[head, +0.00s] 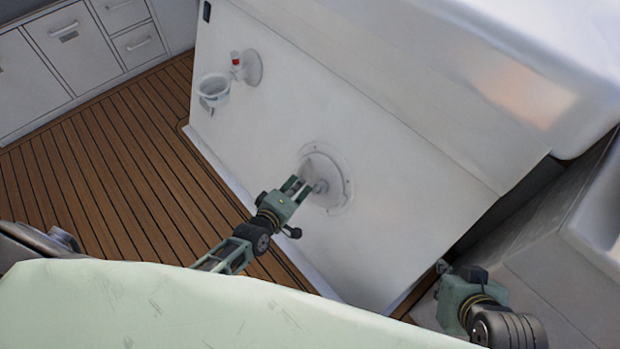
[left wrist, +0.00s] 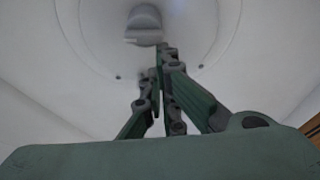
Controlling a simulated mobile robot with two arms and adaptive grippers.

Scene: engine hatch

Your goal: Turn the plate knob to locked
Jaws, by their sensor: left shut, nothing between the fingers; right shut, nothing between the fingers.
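The round white plate (head: 343,163) is set in the white hatch wall, with its knob (head: 321,186) near the middle. In the left wrist view the knob (left wrist: 143,20) is a short grey-white cylinder with a flat bar across it, on the pale plate (left wrist: 88,40). My left gripper (head: 300,184) is shut and empty, its fingertips (left wrist: 166,48) close in front of the knob and a little below it in the left wrist view. Whether they touch it I cannot tell. My right gripper (head: 444,267) is shut and empty at the lower right, away from the plate.
A white ring-shaped holder (head: 213,88) and a round fitting with a red-marked piece (head: 237,60) are on the same wall, up and left of the plate. White drawers (head: 75,45) stand beyond the planked wooden floor (head: 110,150). A grey box-like surface (head: 540,250) lies near my right arm.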

